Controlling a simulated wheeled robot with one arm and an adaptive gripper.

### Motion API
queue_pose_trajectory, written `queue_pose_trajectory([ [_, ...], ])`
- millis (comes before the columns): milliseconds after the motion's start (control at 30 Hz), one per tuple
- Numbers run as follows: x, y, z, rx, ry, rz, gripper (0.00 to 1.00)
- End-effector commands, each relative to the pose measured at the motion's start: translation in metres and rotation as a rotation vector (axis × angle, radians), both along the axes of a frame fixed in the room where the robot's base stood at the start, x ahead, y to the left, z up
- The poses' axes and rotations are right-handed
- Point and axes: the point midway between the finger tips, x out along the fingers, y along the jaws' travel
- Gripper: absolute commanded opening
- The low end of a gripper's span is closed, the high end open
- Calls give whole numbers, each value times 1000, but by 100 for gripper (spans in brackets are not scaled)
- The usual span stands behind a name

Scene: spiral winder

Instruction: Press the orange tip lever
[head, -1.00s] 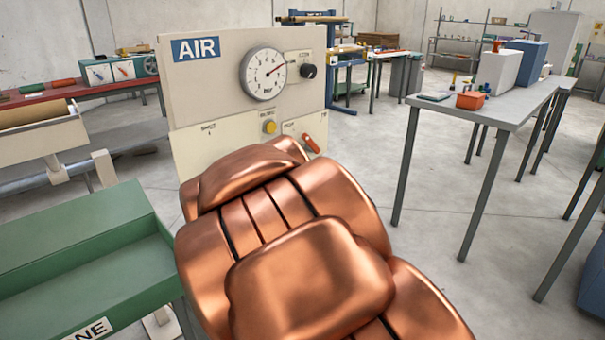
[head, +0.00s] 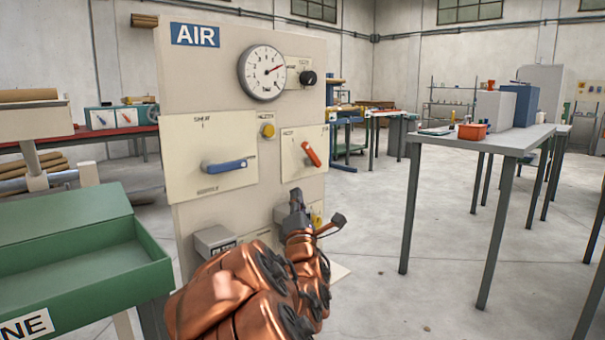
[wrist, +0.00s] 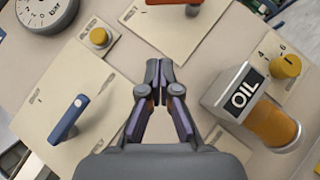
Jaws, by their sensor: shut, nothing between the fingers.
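The orange lever (head: 311,153) sits tilted on a cream plate on the right of the AIR panel, with its tip low and to the right. It also shows at the top edge of the wrist view (wrist: 178,22), partly cut off. My gripper (head: 296,198) is shut and empty, in front of the panel and below the lever in the head view. I see no contact with the lever.
A blue lever (head: 224,166) is on the left plate, and a yellow button (head: 268,130) lies between the plates. A gauge (head: 262,72) and black knob (head: 307,78) are above. An OIL unit (wrist: 240,92) juts out right of my fingers. A green tray (head: 75,235) stands left.

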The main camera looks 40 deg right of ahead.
Motion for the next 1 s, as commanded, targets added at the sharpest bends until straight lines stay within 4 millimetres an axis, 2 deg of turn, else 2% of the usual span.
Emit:
queue_pose_trajectory([
  [467, 1, -1, 3, -7, 0, -1, 0],
  [1000, 21, -17, 14, -6, -2, -2, 0],
])
